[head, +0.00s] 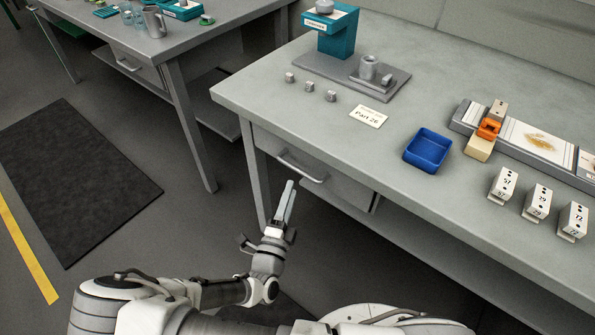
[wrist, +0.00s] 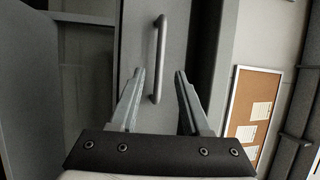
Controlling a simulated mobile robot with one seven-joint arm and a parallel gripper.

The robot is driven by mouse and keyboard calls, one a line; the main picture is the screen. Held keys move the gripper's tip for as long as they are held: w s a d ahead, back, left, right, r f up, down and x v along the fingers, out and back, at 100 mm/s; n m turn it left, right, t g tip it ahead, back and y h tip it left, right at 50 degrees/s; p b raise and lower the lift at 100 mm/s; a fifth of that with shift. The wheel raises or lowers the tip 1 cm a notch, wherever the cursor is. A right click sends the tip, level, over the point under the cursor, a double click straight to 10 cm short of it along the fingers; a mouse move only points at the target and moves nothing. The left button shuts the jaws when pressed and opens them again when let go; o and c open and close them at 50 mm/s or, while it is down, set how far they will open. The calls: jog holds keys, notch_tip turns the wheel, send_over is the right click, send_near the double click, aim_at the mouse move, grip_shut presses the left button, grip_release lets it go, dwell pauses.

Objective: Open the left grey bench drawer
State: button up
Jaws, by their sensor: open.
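The grey drawer (head: 340,187) is under the left part of the near grey bench and looks shut. Its bar handle (head: 302,167) runs along the drawer front. My gripper (head: 289,184) is open and empty, just below and in front of the handle in the head view. In the wrist view the drawer front (wrist: 138,35) is straight ahead, and the handle (wrist: 162,35) stands upright in the picture. The handle's lower end shows between the two open fingertips (wrist: 160,73). I cannot tell how much depth separates the fingers from the handle; no contact is visible.
A second bench (head: 215,22) with its own drawer handle (head: 128,65) stands at the back left. On the near bench top are a blue tray (head: 428,150), a teal machine (head: 333,35) and several numbered blocks. Floor around the dark mat (head: 75,180) is clear.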

aim_at(298, 168)
jog(key=b+x, duration=0.1)
jog(key=x, duration=0.6)
jog(key=shift+w+d, duration=0.1)
jog(key=shift+w, duration=0.3)
grip_shut()
dwell(0.9)
